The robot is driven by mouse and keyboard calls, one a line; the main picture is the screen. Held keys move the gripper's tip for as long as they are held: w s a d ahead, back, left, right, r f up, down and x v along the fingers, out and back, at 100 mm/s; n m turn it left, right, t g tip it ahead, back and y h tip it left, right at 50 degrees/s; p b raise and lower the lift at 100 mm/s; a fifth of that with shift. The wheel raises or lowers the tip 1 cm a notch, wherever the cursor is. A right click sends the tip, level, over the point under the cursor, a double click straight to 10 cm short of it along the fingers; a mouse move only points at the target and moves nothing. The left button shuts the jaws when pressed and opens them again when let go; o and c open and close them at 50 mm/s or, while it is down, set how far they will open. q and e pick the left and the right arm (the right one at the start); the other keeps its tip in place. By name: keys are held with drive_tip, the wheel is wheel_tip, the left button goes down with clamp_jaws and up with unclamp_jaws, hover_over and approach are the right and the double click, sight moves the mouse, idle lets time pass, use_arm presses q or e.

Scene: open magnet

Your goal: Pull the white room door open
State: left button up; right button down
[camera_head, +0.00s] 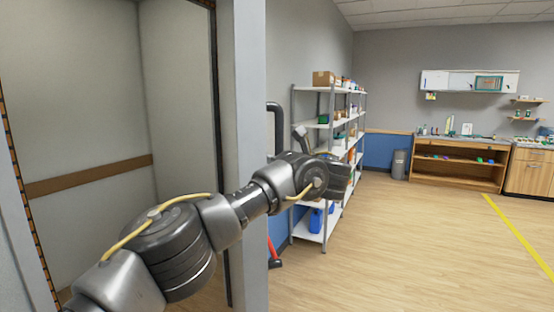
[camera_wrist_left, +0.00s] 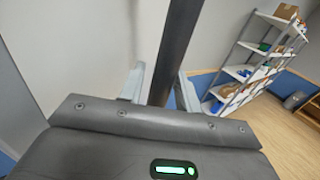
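The white door (camera_head: 251,190) shows nearly edge-on in the head view, as a pale upright strip left of the shelves. A dark upright handle bar (camera_head: 276,118) stands out from its right side. My left gripper (camera_head: 305,140) is close to the bar's right; my arm hides the bar's lower part. In the left wrist view the dark bar (camera_wrist_left: 176,50) runs between the two pale fingers of my left gripper (camera_wrist_left: 160,82). The fingers stand apart, with a narrow gap at the left one. Firm contact cannot be made out. My right gripper is not in view.
A white shelf unit (camera_head: 327,192) with boxes stands just beyond my gripper. A pale recess with a brown rail (camera_head: 90,175) is at the left. A grey bin (camera_head: 399,164) and a wooden bench (camera_head: 458,166) stand at the back. The wooden floor (camera_head: 420,250) at right is clear.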

use_arm(q)
drive_tip(key=shift+o, duration=0.5)
drive_tip(key=shift+a, duration=0.15)
drive_tip(key=shift+s, duration=0.1)
drive_tip(key=b+v, duration=0.5)
drive_tip(key=v, duration=0.5)
drive_tip(key=shift+s+d, duration=0.25)
drive_tip(key=shift+s, duration=0.05)
